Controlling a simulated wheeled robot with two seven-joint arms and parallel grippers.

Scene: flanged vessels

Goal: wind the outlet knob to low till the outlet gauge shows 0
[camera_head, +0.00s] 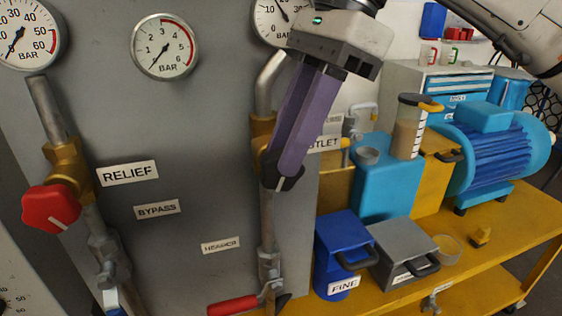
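The outlet knob (285,181) is dark with a white line on it. It sits on the brass valve of the right-hand pipe and is mostly hidden behind my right gripper (282,168). The purple fingers point down and their tips overlap the knob. The outlet gauge (270,15) above is cut by the top edge and partly covered by the gripper. Its needle points up and left, but I cannot read it exactly. The OUTLET label (326,143) is partly covered. My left gripper is out of view.
A red relief knob (50,207) sits at the left on another brass valve. A middle gauge (165,47) is on the grey panel (190,120). A red lever (233,305) is below the outlet pipe. A yellow bench (510,226) at right carries blue equipment and bins.

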